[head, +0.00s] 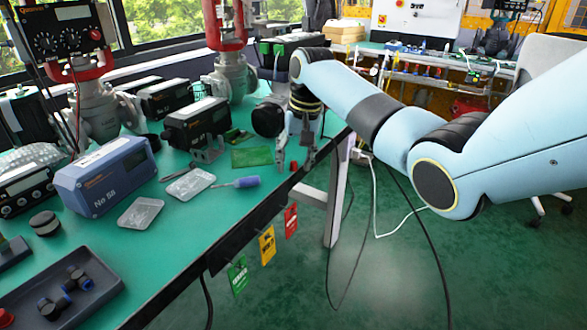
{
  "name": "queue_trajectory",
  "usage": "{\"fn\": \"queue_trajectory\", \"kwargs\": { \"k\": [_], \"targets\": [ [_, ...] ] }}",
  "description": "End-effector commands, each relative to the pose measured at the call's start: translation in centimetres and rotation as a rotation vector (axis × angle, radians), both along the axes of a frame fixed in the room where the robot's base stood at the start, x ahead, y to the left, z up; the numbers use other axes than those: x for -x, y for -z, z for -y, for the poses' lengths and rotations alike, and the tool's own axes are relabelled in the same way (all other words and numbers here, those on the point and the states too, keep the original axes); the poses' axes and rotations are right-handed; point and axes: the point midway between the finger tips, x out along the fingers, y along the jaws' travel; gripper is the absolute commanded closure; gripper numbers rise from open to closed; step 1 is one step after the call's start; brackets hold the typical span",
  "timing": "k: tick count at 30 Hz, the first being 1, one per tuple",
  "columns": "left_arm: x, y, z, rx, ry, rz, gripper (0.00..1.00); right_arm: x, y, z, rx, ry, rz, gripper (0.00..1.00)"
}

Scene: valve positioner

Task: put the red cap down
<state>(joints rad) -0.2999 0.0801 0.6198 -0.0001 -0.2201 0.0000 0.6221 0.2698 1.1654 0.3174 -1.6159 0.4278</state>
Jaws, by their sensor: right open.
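My right gripper (294,165) points down over the green table (240,215) near its right edge. Its fingers are apart. A small red piece, which looks like the red cap (293,166), shows between the fingertips, low and close to the table top. I cannot tell whether it touches a finger. Another red piece (6,318) lies in the dark tray (95,310) at the bottom left, cut off by the picture edge. My left gripper is not in view.
A blue positioner box (105,178), clear plastic trays (141,213) and a blue-handled screwdriver (243,182) lie left of the gripper. A green board (252,157) lies just beside it. Tags (267,245) hang from the table edge. Bare table shows in the lower middle.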

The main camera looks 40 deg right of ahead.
Motion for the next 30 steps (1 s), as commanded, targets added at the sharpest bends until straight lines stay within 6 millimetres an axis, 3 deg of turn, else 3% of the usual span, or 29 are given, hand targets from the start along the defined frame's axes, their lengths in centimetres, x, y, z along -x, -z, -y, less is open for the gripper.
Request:
{"fn": "queue_trajectory", "kwargs": {
  "k": [6, 15, 30],
  "targets": [
    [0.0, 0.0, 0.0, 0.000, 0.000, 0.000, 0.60, 0.0, -0.1, 0.0, 0.000, 0.000, 0.001, 0.56],
    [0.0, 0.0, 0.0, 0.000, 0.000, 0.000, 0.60, 0.0, -0.1, 0.0, 0.000, 0.000, 0.001, 0.93],
    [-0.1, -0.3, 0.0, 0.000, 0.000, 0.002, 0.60, -0.1, -1.0, 0.0, 0.001, 0.000, 0.004, 0.95]
  ]
}}
